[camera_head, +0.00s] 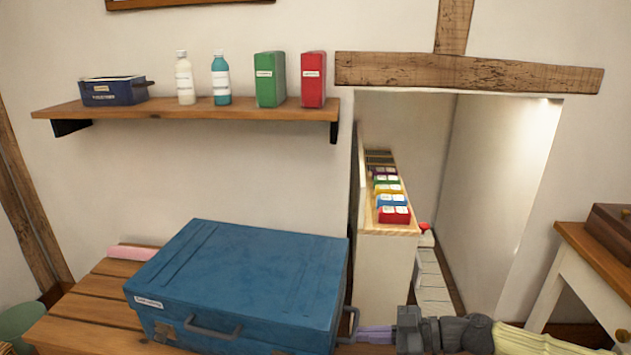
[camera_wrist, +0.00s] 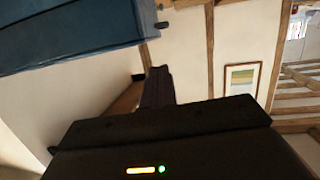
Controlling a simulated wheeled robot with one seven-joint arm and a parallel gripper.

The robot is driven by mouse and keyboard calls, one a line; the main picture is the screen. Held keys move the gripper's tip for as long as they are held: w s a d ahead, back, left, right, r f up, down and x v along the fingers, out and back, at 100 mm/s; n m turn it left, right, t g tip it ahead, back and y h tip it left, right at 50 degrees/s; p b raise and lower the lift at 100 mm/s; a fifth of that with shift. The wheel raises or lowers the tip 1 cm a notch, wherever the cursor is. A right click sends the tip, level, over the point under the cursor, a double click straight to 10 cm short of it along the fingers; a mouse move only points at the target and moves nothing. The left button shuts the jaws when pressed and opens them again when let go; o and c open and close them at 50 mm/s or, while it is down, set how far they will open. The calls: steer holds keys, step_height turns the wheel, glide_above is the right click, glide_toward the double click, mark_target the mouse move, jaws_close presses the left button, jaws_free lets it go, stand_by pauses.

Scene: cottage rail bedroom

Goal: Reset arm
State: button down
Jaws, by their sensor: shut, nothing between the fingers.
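My gripper (camera_head: 364,334) shows at the bottom of the head view, pointing left, with its fingers close together and nothing between them. Its fingertips are near the front right corner of a closed blue trunk (camera_head: 240,275); I cannot tell whether they touch. My arm runs from there to the lower right edge. In the wrist view the dark fingers of my gripper (camera_wrist: 158,85) are together. The trunk (camera_wrist: 70,35) fills the top left of that view.
The trunk rests on a slatted wooden bench (camera_head: 85,310), beside a pink item (camera_head: 132,253). A wall shelf (camera_head: 200,108) holds a blue box, two bottles and two cartons. A recess with a narrow shelf (camera_head: 385,232) of coloured boxes lies right of the trunk. A table (camera_head: 590,258) stands far right.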

steer(key=s+a+f+m+g+h, duration=0.3)
steer(key=s+a+f+g+h, duration=0.3)
steer(key=f, duration=0.4)
steer(key=s+d+f+m+h, duration=0.3)
steer(key=s+d+m+h, duration=0.1)
steer(key=s+d+h, duration=0.1)
steer(key=d+r+m+t+h+p, duration=0.2)
steer(key=r+m+p, duration=0.2)
steer(key=r+p, duration=1.2)
steer(key=d+r+m+t+h+p, duration=0.1)
steer(key=d+r+m+t+p, duration=0.2)
steer(key=r+p, duration=1.3)
step_height(320, 180, up, 12)
steer(key=shift+s+f+m+h, duration=0.15)
steer(key=shift+m+h, duration=0.25)
steer(key=shift+m, duration=0.5)
